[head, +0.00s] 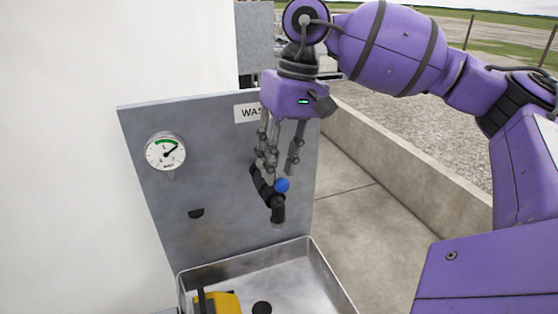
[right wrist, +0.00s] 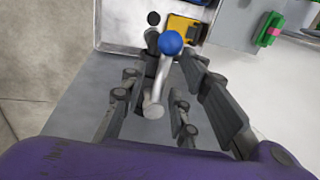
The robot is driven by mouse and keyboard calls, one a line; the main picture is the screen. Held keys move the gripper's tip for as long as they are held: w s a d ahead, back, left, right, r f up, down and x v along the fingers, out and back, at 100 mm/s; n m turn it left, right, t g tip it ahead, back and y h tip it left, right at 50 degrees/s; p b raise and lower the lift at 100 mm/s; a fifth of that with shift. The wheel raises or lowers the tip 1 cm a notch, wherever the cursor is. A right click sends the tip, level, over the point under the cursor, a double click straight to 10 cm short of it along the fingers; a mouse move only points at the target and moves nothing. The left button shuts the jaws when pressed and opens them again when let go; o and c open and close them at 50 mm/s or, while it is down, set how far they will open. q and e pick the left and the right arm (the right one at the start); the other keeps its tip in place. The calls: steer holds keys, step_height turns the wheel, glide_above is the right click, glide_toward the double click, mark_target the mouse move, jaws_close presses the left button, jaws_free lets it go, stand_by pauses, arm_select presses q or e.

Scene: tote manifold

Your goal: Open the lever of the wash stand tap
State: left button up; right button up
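The wash stand tap (head: 277,207) is a dark spout on the grey upright panel, above the basin. Its lever (right wrist: 157,85) is a pale grey bar ending in a blue ball (head: 282,185), which also shows in the right wrist view (right wrist: 171,43). My right gripper (head: 279,170) hangs fingers-down from above, just over the blue ball. In the right wrist view its fingers (right wrist: 160,80) are spread on either side of the lever, with gaps visible, so it looks open. Contact with the lever cannot be made out. My left gripper is not in view.
The grey panel (head: 222,150) carries a gauge (head: 166,151) and a partly covered sign (head: 247,113). A metal basin (head: 325,270) below holds a yellow object (head: 226,303). A low concrete wall (head: 400,165) runs to the right. A white wall (head: 60,150) fills the left.

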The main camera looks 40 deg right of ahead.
step_height(320, 180, up, 12)
steer(key=d, duration=0.2)
steer(key=shift+s+f, duration=0.2)
steer(key=shift+s, duration=0.05)
stand_by(0.4)
